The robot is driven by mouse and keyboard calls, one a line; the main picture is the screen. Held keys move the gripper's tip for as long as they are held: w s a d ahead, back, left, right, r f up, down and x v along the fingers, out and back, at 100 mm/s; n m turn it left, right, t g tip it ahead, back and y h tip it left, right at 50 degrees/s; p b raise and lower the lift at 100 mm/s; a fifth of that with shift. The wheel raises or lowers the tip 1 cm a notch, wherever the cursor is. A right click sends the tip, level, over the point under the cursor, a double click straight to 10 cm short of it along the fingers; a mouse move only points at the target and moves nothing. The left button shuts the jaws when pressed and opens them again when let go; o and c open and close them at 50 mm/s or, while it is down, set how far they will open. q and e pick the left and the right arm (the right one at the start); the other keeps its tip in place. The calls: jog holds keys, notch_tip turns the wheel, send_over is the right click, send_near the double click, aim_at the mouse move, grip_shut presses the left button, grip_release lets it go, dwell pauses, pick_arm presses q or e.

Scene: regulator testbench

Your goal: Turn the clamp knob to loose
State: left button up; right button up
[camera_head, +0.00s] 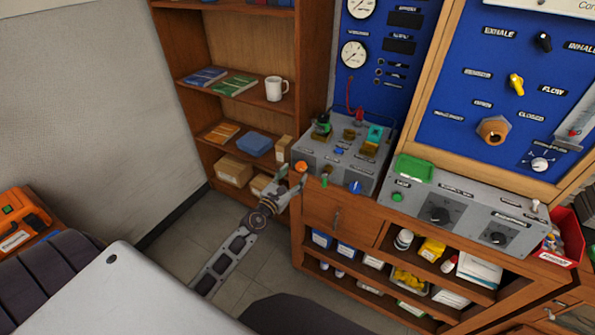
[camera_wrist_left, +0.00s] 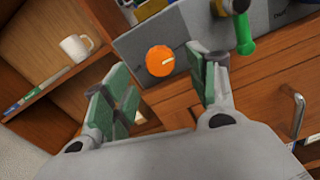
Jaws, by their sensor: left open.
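An orange round knob (camera_head: 301,166) sits on the front left of a grey bench unit (camera_head: 330,158). The label that would name it the clamp knob is not readable. In the left wrist view the orange knob (camera_wrist_left: 160,61) shows a pale pointer line and lies ahead, between the fingers. My left gripper (camera_head: 291,184) is just in front of and below the knob. In the left wrist view the left gripper (camera_wrist_left: 155,90) is open and empty, its green pads apart and not visibly touching the knob. My right gripper does not show.
A green lever (camera_wrist_left: 244,32) stands right of the knob, and a blue knob (camera_head: 355,187) sits farther right on the unit. A wooden cabinet with a drawer handle (camera_wrist_left: 292,112) lies below. A bookshelf with a white mug (camera_head: 275,88) stands left. Open floor (camera_head: 180,240) lies left of the arm.

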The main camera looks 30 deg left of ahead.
aim_at(300, 168)
pick_arm(q)
jog(key=shift+w+d, duration=0.1)
jog(key=shift+w, duration=1.65)
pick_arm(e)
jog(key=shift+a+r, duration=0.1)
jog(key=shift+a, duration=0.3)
pick_arm(q)
jog(key=c, duration=1)
jog(key=shift+c, duration=0.2)
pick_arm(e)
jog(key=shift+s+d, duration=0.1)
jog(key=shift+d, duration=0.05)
